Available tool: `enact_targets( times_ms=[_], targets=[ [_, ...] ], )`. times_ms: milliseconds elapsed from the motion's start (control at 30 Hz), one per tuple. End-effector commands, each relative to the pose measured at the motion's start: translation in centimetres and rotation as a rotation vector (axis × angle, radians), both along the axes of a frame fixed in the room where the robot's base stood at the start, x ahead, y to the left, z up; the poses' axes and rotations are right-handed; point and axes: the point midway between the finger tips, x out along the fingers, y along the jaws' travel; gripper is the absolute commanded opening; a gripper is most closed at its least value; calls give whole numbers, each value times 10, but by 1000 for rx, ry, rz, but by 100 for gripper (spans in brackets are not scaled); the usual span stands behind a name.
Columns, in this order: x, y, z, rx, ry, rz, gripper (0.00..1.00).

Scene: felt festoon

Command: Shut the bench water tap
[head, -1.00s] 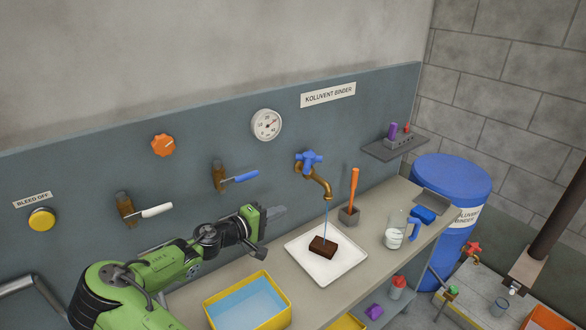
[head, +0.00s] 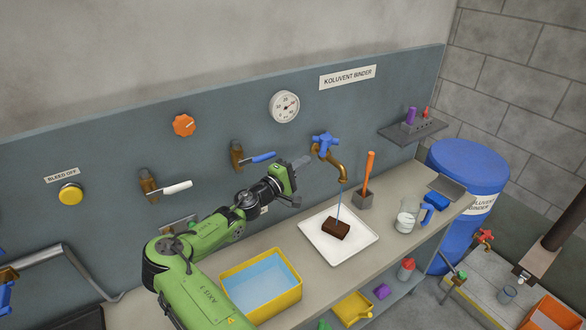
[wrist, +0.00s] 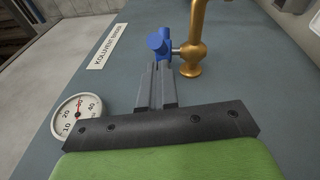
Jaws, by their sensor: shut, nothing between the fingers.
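The bench water tap has a brass spout and a blue cross handle (head: 325,144) on the grey-blue back panel. A thin stream of water (head: 338,205) falls from its spout onto a dark brown block (head: 336,229) in a white tray (head: 320,250). My gripper (head: 303,161) is shut and empty, just left of the blue handle in the head view. In the wrist view the closed fingers (wrist: 157,68) point at the blue handle (wrist: 159,43), with the brass body (wrist: 194,45) to the right. I cannot tell whether the fingertips touch the handle.
A round gauge (head: 285,107) is above my gripper. A blue lever valve (head: 262,157) and a white lever valve (head: 176,187) are to its left. On the bench are a yellow basin (head: 262,312), an orange-handled tool (head: 369,170) and a glass jug (head: 407,216).

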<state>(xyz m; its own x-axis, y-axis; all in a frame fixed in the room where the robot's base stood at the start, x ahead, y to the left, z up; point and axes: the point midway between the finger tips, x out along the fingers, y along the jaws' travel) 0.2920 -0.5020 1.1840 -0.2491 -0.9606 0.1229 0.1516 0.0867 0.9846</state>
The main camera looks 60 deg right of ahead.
Motion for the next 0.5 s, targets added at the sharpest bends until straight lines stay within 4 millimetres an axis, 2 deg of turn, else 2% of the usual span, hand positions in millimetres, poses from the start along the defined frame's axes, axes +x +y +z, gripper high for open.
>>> enact_targets(
  times_ms=[100,200,500],
  targets=[
    [-5,-19,5,-2,0,-1,0],
    [-7,-27,4,0,1,0,0],
    [-8,-30,4,0,0,1,0]
  ],
)
